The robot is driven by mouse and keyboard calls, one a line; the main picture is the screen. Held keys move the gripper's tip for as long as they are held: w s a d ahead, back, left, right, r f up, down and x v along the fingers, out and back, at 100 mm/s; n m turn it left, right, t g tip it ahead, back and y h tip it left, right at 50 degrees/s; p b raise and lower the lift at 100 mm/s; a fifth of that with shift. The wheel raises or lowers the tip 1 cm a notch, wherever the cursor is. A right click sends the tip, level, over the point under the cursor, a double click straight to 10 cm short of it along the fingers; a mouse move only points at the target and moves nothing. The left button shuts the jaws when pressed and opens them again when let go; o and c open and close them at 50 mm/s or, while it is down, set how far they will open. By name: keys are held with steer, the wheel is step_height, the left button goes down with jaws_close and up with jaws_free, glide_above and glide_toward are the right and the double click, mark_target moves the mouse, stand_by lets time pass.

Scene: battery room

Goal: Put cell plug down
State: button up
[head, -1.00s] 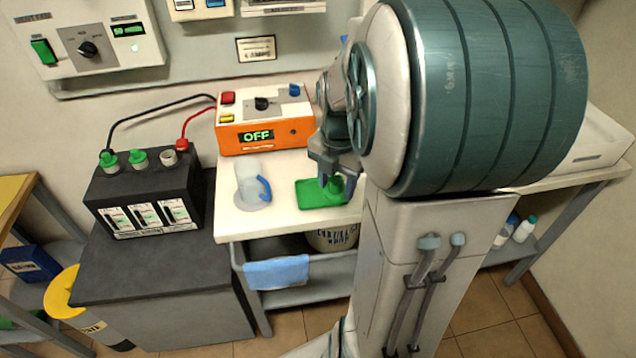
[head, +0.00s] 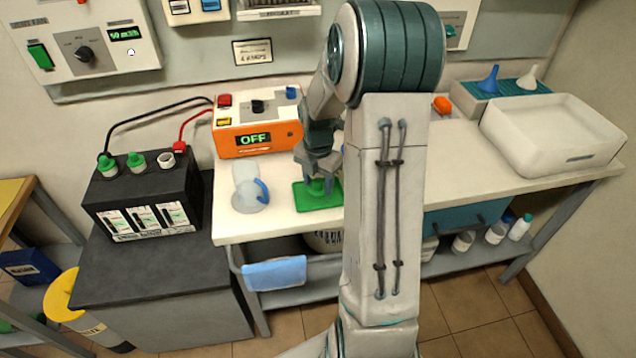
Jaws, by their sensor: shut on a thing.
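My gripper (head: 318,182) points down at the green mat (head: 318,201) on the white bench. It is shut on a green cell plug (head: 320,187), which is at the mat's surface; I cannot tell whether it touches the mat. The fingers partly hide the plug. The black battery (head: 146,200) at the left has two green plugs (head: 136,160) on its left and middle openings. Its right opening (head: 166,160) shows pale, with no green plug on it.
A clear jug (head: 248,190) with a blue handle stands just left of the mat. The orange charger (head: 256,140), reading OFF, is behind it. A white tray (head: 552,135) and a blue funnel (head: 489,80) are at the right. The bench right of my arm is largely clear.

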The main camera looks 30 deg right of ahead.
steer(key=shift+f, duration=0.55)
steer(key=o, duration=0.9)
steer(key=shift+f, duration=0.15)
steer(key=shift+o, duration=0.2)
